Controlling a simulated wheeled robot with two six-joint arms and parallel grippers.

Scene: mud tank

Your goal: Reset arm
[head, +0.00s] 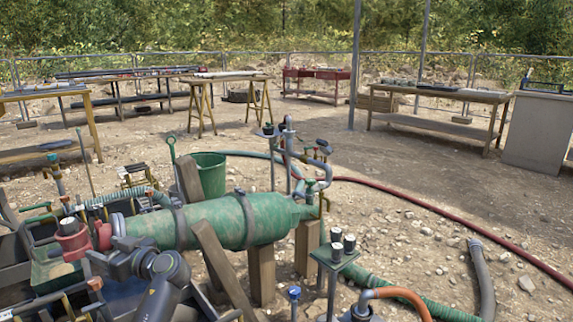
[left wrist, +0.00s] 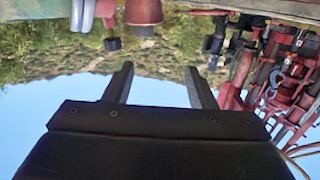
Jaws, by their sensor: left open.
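My left gripper (head: 92,258) is at the lower left of the head view, beside the end of the green tank (head: 225,222) and close to a red fitting (head: 72,240). I cannot tell from the head view whether it touches anything. In the left wrist view, which looks upside down, its two dark fingers (left wrist: 159,84) stand apart with nothing between them. My right gripper is in neither view.
The tank rests on wooden posts (head: 262,272). A green bucket (head: 207,174) stands behind it. A small green stand (head: 334,257) and a green ribbed hose (head: 400,292) lie to the right. A red hose (head: 440,212) crosses open gravel. Workbenches (head: 440,92) line the back.

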